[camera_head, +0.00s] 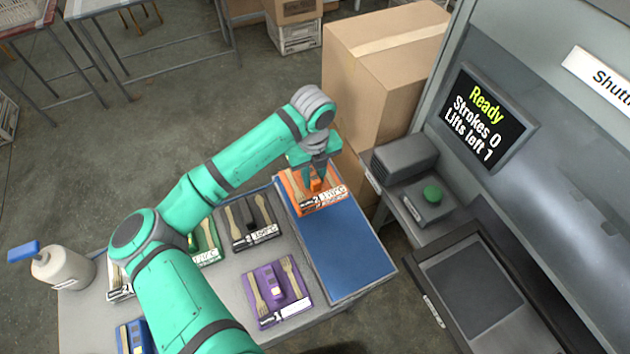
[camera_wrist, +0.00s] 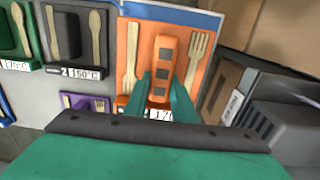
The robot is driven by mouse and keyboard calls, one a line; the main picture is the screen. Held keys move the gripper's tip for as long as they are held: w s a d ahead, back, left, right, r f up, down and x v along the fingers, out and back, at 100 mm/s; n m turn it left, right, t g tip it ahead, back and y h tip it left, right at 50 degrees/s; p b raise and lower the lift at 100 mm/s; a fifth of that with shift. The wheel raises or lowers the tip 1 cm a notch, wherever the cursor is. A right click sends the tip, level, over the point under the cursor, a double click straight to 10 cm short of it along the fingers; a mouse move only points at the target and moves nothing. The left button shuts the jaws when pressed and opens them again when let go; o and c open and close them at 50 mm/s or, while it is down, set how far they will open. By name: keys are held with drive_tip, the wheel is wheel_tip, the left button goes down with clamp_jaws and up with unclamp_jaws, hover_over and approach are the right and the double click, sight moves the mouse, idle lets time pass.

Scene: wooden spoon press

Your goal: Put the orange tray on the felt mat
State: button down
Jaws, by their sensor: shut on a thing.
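The orange tray (camera_head: 300,199) is at the far end of the blue felt mat (camera_head: 345,247), over or on its back part.
Black (camera_head: 252,222), purple (camera_head: 276,293), green (camera_head: 207,241) and blue (camera_head: 134,338) trays lie on the grey table left of the mat. A press with a green button (camera_head: 433,193) and a screen reading "Ready" stands right. Cardboard boxes (camera_head: 375,70) stand behind. The mat's front is clear.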

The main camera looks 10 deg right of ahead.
sight(315, 183)
drive_tip(key=shift+w+d+f, duration=0.2)
drive_tip(key=shift+w+f, duration=0.15)
drive_tip(key=shift+f, duration=0.2)
drive_tip(key=shift+w+d+f, duration=0.15)
drive_tip(key=shift+w+f, duration=0.15)
drive_tip(key=shift+f, duration=1.55)
drive_tip(key=shift+f, duration=0.15)
drive_tip(key=c, duration=1.5)
unclamp_jaws()
wheel_tip(315, 183, up, 12)
drive_tip(key=shift+r, duration=0.2)
